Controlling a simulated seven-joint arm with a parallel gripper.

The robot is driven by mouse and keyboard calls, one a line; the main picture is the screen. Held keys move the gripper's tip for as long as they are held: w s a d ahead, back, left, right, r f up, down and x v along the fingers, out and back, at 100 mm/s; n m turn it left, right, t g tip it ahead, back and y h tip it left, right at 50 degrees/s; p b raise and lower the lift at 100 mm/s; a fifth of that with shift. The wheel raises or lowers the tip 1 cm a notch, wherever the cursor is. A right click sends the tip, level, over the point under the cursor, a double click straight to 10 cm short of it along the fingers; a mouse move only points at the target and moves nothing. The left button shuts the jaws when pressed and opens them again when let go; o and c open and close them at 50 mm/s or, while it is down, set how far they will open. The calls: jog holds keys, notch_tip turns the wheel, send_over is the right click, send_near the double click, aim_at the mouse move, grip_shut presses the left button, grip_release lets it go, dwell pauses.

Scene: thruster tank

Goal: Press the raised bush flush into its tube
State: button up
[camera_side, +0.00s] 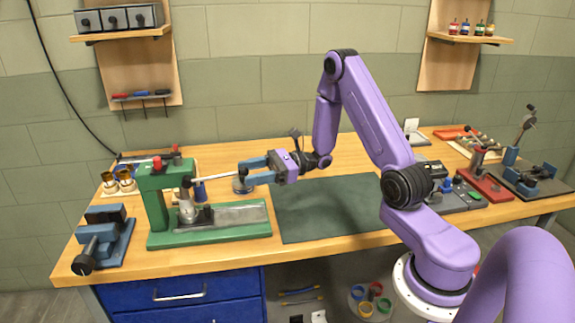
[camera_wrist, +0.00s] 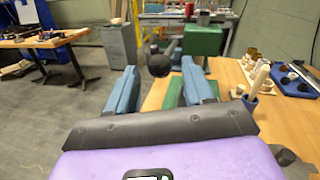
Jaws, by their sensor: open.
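A green press (camera_side: 155,205) stands at the left of the bench in the side view, and part of it shows in the wrist view (camera_wrist: 203,40). Its pale lever (camera_side: 215,177) sticks out to the right towards my gripper (camera_side: 244,172). My gripper is open, with its two blue fingers around the lever's end. In the wrist view a black ball knob (camera_wrist: 158,66) lies between the fingertips, with gaps on both sides. A silver part (camera_side: 187,211) stands under the press head. The bush and its tube are too small to tell apart there.
A blue vise (camera_side: 103,235) stands left of the press. Brass cups (camera_side: 118,180) sit behind it. A cup with tools (camera_wrist: 258,85) stands on the bench to the right in the wrist view. A dark green mat (camera_side: 325,207) lies clear right of the press.

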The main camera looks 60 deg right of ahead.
jog(key=v, duration=1.5)
jog(key=shift+s, duration=0.1)
